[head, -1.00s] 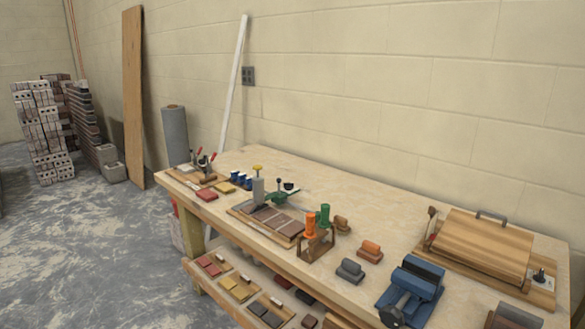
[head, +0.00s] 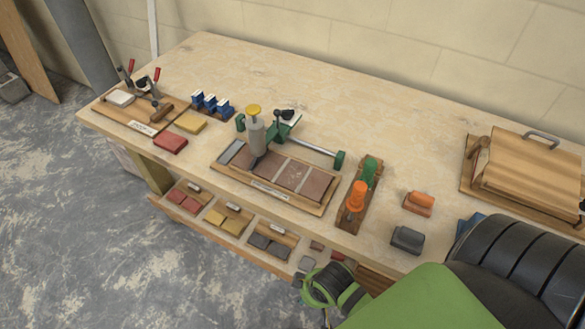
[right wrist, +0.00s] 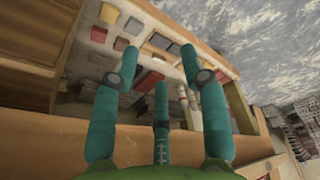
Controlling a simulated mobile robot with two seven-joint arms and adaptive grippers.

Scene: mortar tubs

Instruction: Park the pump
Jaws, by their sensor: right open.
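The likely pump, a grey cylinder with a yellow knob (head: 256,138), stands upright at the left part of a wooden board (head: 318,207) with brown tiles. A green-ended clamp or bar tool (head: 318,146) lies just behind it. My right gripper (head: 335,287) is low at the front edge of the bench in the head view, partly hidden by my green arm. In the right wrist view the right gripper (right wrist: 160,60) has its teal fingers spread, with nothing between them. It is well apart from the pump. My left gripper is not in view.
A wooden caddy with an orange and a green handle (head: 357,197) stands right of the board. Grey (head: 407,240) and orange (head: 418,203) blocks sit further right. A lidded wooden box (head: 530,165) is at the right. The back of the bench (head: 300,75) is clear.

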